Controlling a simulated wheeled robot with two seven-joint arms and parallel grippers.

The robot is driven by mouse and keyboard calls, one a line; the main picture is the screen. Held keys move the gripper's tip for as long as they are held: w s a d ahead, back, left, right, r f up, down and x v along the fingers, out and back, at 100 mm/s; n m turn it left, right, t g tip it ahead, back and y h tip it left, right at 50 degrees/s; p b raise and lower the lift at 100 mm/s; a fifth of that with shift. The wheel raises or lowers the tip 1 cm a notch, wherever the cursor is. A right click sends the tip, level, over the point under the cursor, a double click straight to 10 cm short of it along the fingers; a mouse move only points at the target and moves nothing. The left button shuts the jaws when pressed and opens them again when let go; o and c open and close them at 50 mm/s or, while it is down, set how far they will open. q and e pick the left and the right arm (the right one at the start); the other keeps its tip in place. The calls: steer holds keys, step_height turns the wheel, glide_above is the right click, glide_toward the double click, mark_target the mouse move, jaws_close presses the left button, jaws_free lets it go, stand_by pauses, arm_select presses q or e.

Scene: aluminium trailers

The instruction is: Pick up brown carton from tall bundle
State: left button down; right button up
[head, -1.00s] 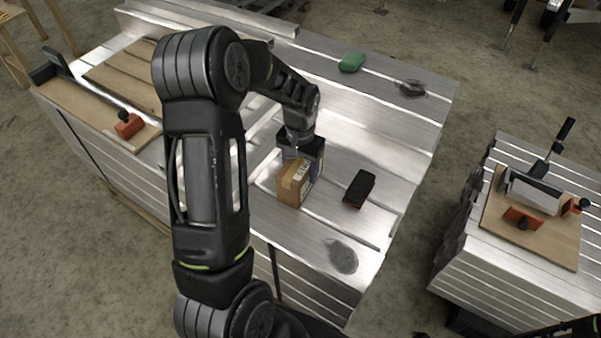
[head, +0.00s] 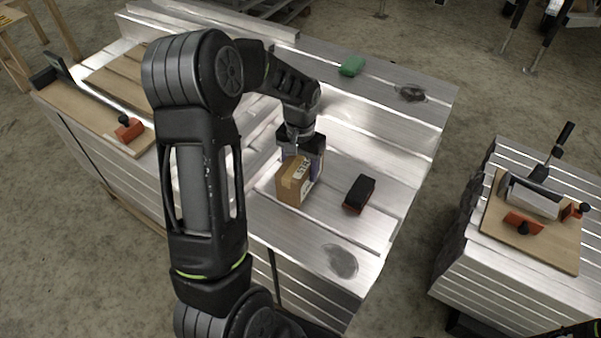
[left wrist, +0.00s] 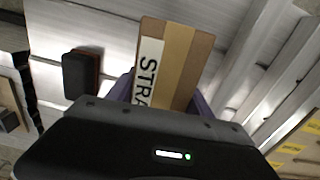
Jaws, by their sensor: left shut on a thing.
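The brown carton (head: 292,184) has a white label and stands on the metal surface of the tall bundle (head: 262,215). My left gripper (head: 302,165) is over the carton from above and shut on it, its fingers at the carton's sides. In the left wrist view, the carton (left wrist: 176,62) with its printed label sits between the purplish fingers, and the gripper body hides its near end. I cannot tell whether the carton still touches the bundle. My right gripper cannot be made out; only a dark bit of arm shows at the bottom right.
A black and orange block (head: 359,193) lies close to the right of the carton. A green object (head: 352,65) and dark grey patches lie on the bundle. A board with an orange-handled tool (head: 129,129) is at left. A lower bundle (head: 515,300) with a board stands at right.

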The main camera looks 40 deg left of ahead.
arm_select(q)
step_height(320, 180, up, 8)
steer(key=shift+f, duration=0.2)
stand_by(0.6)
